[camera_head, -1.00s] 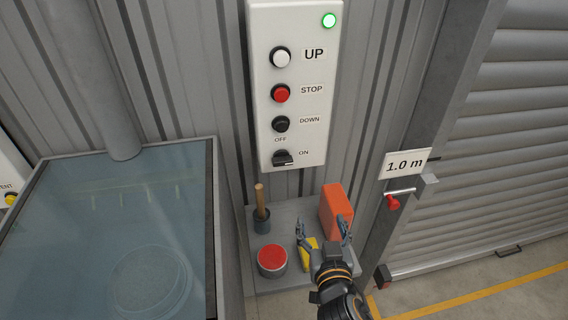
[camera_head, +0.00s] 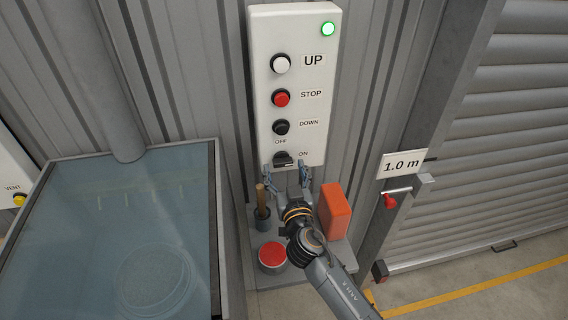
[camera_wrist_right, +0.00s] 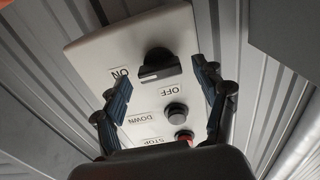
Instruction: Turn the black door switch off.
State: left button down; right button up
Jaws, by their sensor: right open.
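The black door switch (camera_head: 283,158) is a rotary knob at the bottom of the white control box. Its handle lies roughly level, towards the ON label (camera_head: 303,154); the OFF label (camera_head: 280,142) is above it. My right gripper (camera_head: 286,170) is open and empty just below the switch, its fingers spread to either side. In the right wrist view the switch (camera_wrist_right: 160,66) appears between the open fingertips, apparently untouched, with the box upside down. My left gripper is not in view.
Above the switch are the black DOWN (camera_head: 281,127), red STOP (camera_head: 281,98) and white UP (camera_head: 281,63) buttons, and a lit green lamp (camera_head: 328,28). Below, a shelf holds an orange box (camera_head: 334,211), a red-topped tin (camera_head: 272,255) and a wooden-handled tool (camera_head: 262,200).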

jog(key=shift+w+a, duration=0.15)
jog(key=shift+w, duration=0.55)
jog(key=c, duration=1.2)
jog(key=shift+o, duration=0.2)
